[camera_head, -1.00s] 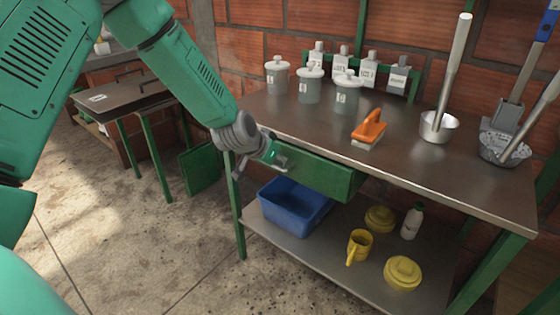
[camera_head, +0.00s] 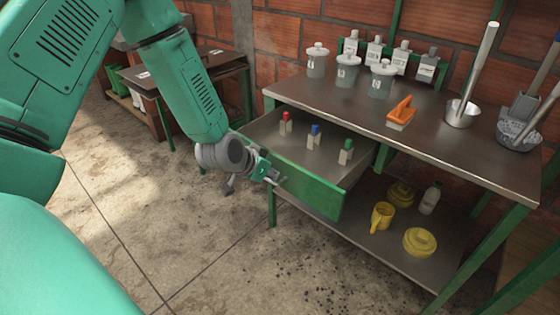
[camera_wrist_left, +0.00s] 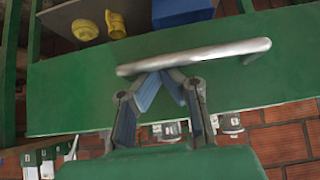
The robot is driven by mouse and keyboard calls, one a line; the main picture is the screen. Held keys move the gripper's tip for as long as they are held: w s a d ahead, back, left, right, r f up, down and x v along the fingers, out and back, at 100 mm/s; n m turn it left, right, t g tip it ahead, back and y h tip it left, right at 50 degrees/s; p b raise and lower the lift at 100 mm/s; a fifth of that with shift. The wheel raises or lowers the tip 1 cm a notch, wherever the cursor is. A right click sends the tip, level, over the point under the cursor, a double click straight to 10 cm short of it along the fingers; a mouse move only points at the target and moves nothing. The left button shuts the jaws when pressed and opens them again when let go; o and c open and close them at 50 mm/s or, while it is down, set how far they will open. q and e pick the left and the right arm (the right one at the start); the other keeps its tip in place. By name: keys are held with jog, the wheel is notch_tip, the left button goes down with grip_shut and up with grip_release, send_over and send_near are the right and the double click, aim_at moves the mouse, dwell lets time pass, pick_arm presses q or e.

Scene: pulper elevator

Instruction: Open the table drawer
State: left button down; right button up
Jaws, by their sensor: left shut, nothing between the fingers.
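The green-fronted table drawer (camera_head: 318,195) is pulled well out from under the metal table (camera_head: 425,140). Three small grey pieces with red, blue and green tops stand inside it. My left gripper (camera_head: 272,174) is at the drawer front, near its left end. In the left wrist view, the fingers (camera_wrist_left: 160,72) are shut with tips together, right at the silver bar handle (camera_wrist_left: 215,55) on the green drawer face (camera_wrist_left: 75,92). Nothing shows between the tips. Whether they touch the bar is unclear. My right gripper is out of view.
Lidded pots (camera_head: 347,71), an orange brush (camera_head: 401,112) and a metal pot (camera_head: 462,113) stand on the tabletop. Yellow items (camera_head: 419,241) and a white bottle (camera_head: 430,198) are on the lower shelf. A blue bin (camera_wrist_left: 182,12) shows in the left wrist view. Floor left of the drawer is clear.

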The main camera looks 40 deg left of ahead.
pick_arm(q)
jog(key=s+p, duration=0.1)
jog(key=s, duration=0.3)
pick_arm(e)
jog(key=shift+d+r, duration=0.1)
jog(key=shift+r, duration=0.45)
pick_arm(q)
jog(key=shift+a, duration=0.1)
